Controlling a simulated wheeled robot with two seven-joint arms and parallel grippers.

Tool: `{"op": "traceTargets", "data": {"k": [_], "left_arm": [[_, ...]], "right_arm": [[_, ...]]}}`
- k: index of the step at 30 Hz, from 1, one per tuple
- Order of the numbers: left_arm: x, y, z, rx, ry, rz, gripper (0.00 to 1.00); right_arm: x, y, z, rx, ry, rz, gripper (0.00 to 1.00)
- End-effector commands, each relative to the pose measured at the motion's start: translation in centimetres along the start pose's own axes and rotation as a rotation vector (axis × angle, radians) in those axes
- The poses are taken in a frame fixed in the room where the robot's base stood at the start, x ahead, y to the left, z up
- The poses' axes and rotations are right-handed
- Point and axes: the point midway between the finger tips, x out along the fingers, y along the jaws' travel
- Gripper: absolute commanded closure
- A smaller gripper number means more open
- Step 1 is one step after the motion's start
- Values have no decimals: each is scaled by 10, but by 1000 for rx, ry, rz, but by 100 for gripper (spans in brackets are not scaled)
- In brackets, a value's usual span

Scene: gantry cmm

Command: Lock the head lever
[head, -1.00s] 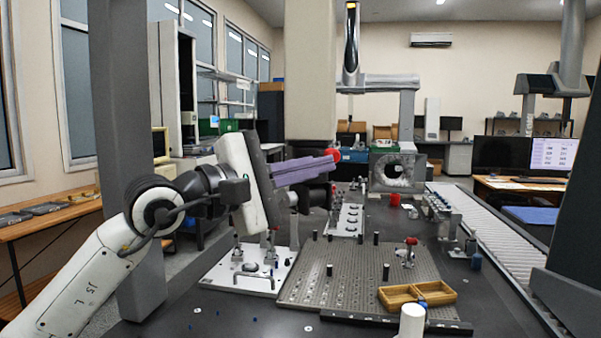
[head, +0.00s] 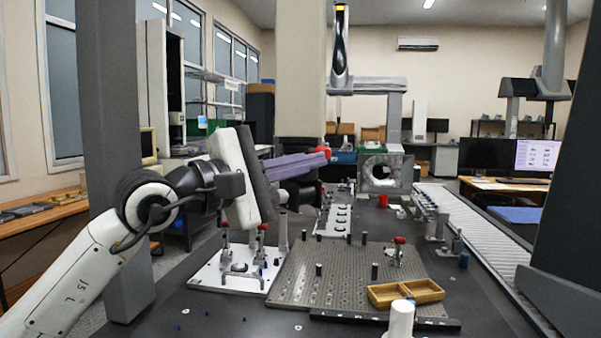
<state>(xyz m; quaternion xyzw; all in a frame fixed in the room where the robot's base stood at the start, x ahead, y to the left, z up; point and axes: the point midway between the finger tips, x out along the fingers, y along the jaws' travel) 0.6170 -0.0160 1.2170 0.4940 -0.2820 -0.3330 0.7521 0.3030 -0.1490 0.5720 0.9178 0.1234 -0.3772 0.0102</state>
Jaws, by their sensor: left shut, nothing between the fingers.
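A red knob (head: 328,154), which looks like the end of the head lever, shows below the beige gantry column (head: 301,70). The dark head (head: 305,184) under the column is partly hidden behind my gripper. My left gripper (head: 325,159) is shut and empty, its purple fingers pointing right. Its fingertips are beside the red knob in the picture; I cannot tell whether they touch it. The lever's arm is not clearly visible behind the fingers. My right gripper is not in view.
Below stand a white fixture plate (head: 226,277) with red-topped clamps and a grey perforated plate (head: 300,285) with several black pegs. A wooden tray (head: 430,290) lies at the plate's right front. A grey pillar (head: 105,120) stands at left and a roller conveyor (head: 470,225) at right.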

Motion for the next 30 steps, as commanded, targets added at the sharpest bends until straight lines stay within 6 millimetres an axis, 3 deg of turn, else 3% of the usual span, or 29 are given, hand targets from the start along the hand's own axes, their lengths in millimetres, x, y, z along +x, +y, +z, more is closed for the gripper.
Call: {"op": "traceTargets", "data": {"k": [2,8,9,18,24,30], "left_arm": [[-4,-6,4,0,-18,-1,100],[-40,-12,-16,0,-12,4,100],[-43,-12,-1,3,-20,1,100],[-72,-34,50,-1,-16,2,100],[-80,-41,67,-3,-14,1,100],[-81,-41,69,-5,-13,1,100]], "right_arm": [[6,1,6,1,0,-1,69],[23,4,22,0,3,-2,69],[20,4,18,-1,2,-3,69],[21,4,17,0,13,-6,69],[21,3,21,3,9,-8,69],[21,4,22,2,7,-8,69]]}}
